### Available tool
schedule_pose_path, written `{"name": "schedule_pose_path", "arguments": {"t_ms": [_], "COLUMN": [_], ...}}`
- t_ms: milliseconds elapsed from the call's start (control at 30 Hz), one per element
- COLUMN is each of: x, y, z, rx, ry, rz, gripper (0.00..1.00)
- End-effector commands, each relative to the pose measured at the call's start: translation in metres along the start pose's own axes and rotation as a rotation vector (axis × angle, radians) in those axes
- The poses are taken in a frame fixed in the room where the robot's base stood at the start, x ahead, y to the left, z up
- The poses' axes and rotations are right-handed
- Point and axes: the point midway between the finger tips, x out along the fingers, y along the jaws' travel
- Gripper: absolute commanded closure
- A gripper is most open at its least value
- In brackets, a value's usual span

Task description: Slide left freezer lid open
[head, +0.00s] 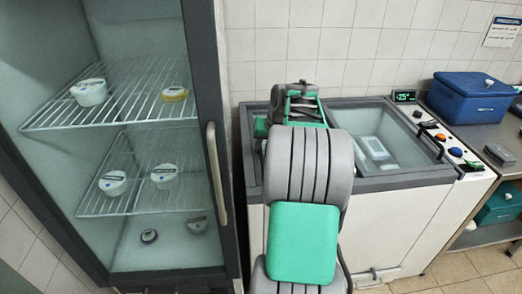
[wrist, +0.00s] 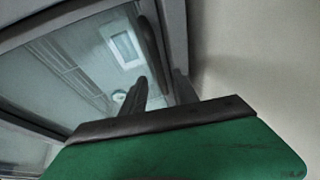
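The chest freezer (head: 400,180) has a grey frame and glass lids and stands in the middle of the head view. My arm covers most of its left lid there. In the wrist view, the lid glass (wrist: 85,60) fills the left, and a dark upright handle bar (wrist: 149,42) runs along its right side. My gripper (wrist: 161,78) has its two dark fingers spread, with the lower end of the bar showing in the gap between them. I cannot tell whether the fingers touch the bar. The fingertips are hidden in the head view.
An upright glass-door cabinet (head: 216,175) with tubs on wire shelves stands close on the left. A control panel (head: 455,150) is at the freezer's right end. A blue cooler box (head: 472,98) sits on the counter at right. A tiled wall (head: 350,45) is behind.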

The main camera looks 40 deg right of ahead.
Motion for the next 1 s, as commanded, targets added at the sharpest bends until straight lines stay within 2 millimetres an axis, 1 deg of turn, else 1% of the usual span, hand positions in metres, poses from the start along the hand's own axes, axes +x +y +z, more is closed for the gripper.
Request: {"name": "schedule_pose_path", "arguments": {"t_ms": [33,100,200,467,900,1000], "x": [0.01,0.019,0.027,0.029,0.029,0.029], "y": [0.0,0.001,0.0,-0.001,-0.002,-0.002], "z": [0.001,0.0,0.0,0.0,0.0,0.0], "rx": [0.0,0.0,0.0,-0.002,-0.004,-0.004], "ry": [-0.003,-0.002,0.0,0.001,0.0,0.0], "rz": [0.0,0.0,0.0,0.0,-0.001,-0.001], "gripper": [0.64,0.64,0.64,0.65,1.0,1.0]}}
